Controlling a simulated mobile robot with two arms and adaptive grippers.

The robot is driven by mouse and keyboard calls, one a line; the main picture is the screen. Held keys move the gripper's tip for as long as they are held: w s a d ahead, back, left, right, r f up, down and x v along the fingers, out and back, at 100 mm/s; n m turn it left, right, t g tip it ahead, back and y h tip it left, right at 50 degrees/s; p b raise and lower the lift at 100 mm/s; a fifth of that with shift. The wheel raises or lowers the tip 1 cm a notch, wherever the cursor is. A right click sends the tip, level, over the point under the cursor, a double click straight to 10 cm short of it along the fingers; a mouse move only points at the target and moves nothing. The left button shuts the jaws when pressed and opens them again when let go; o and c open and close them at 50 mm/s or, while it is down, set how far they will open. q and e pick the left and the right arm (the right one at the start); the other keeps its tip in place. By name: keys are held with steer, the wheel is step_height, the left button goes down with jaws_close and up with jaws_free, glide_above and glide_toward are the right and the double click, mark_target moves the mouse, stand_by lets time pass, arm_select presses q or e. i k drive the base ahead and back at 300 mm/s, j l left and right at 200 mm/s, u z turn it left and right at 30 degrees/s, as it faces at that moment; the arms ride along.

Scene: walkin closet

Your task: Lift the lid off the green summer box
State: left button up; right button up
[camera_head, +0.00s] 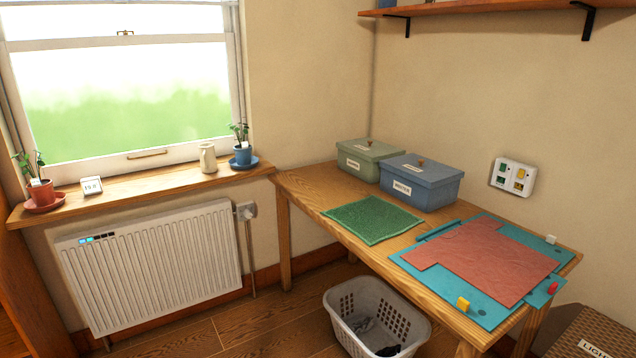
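The green box (356,163) stands at the far back of the wooden table, near the wall corner. It has a label on its front, too small to read surely. Its green lid (369,149) sits on top, shut, with a small wooden knob (369,142) in the middle. A blue box (421,190) labelled WINTER stands right beside it, nearer to me, with its own lid and knob. Neither of my grippers shows in the head view.
On the wooden table (318,201) lie a green mat (372,219) and a teal board (411,265) with a reddish sheet (487,258). A laundry basket (341,303) stands on the floor before it. A radiator (155,265) and a windowsill with potted plants are at left. A shelf (470,8) hangs above.

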mark_target(372, 150)
steer(key=i+j+u, duration=0.1)
steer(key=i, duration=0.5)
steer(key=i+j+u, duration=0.1)
steer(key=i+j, duration=0.15)
steer(key=i, duration=0.3)
steer(key=i+j+u, duration=0.1)
steer(key=i, duration=0.5)
